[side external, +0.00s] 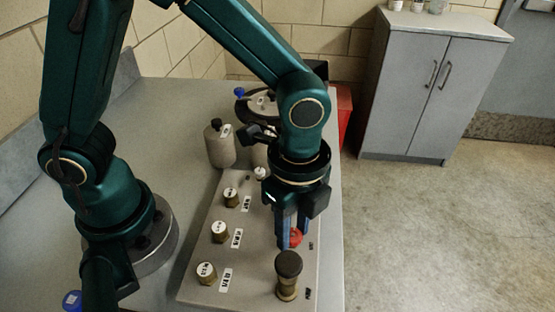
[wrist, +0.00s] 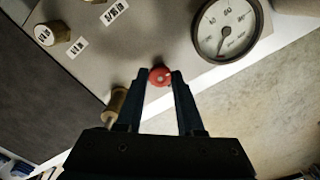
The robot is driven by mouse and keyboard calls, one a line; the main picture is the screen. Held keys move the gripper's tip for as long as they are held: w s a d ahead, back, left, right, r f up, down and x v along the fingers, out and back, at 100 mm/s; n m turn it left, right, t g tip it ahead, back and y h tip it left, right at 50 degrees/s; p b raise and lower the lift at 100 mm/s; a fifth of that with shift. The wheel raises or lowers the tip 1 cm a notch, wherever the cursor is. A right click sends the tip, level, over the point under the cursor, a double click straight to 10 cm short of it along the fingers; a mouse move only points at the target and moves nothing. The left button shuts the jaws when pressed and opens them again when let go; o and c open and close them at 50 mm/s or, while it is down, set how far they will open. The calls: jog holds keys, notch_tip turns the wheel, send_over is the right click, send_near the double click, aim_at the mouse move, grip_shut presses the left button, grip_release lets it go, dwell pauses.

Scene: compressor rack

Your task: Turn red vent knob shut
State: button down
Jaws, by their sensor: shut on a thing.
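The red vent knob (wrist: 159,76) is a small round knob on the grey panel (side external: 235,278). In the wrist view it sits between the two fingertips of my gripper (wrist: 157,77), which is shut on it. In the side view the red knob (side external: 296,237) shows partly, low beside the blue fingers of my gripper (side external: 289,236), which point down at the panel. The fingers and the arm hide part of the knob there. I cannot tell how far the knob is turned.
A black-topped brass fitting (side external: 288,275) stands close in front of the gripper. Several brass knobs with white caps (side external: 219,232) line the panel's left side. A round gauge (wrist: 226,28) is near the knob. Grey canisters (side external: 219,146) stand behind the panel. Open floor lies right.

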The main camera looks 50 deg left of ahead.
aim_at(293, 234)
jog(key=shift+m, duration=2.3)
jog(key=c, duration=0.5)
grip_release()
jog(key=shift+r, duration=2.6)
